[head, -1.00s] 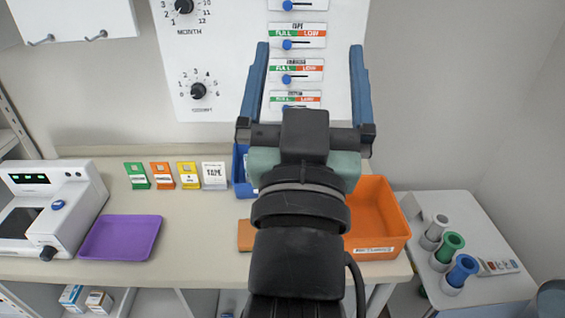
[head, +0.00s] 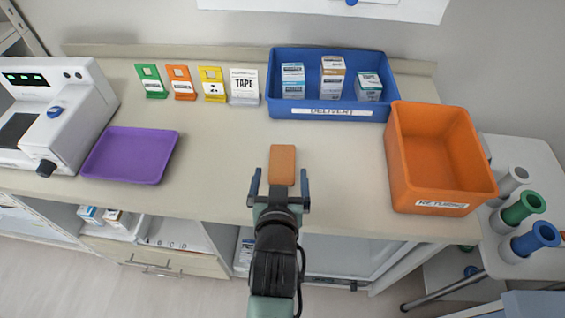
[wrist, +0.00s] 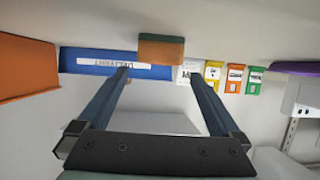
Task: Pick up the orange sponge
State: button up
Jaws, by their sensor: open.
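The orange sponge (head: 283,165) is a flat orange block lying on the pale counter in the head view, near the front edge. It also shows at the top middle of the wrist view (wrist: 161,49), with a darker greenish layer. My gripper (head: 279,177) is open, its two blue fingers pointing toward the sponge from the counter's front edge. In the wrist view the fingertips (wrist: 160,75) are apart, with nothing between them. The sponge appears beyond the fingertips. I cannot tell whether a finger touches it.
A blue delivery bin (head: 330,112) holding boxes stands behind the sponge. An orange returns bin (head: 440,185) is to the right. A purple tray (head: 130,155) and a white machine (head: 60,115) are at left. Several small cards (head: 212,85) stand at the back. Counter around the sponge is clear.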

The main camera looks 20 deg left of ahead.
aim_at(282, 162)
jog(key=shift+x, duration=3.35)
jog(key=c, duration=1.3)
notch_tip(282, 162, up, 10)
jog(key=shift+p, duration=0.35)
jog(key=o, duration=0.8)
jog(key=c, duration=0.7)
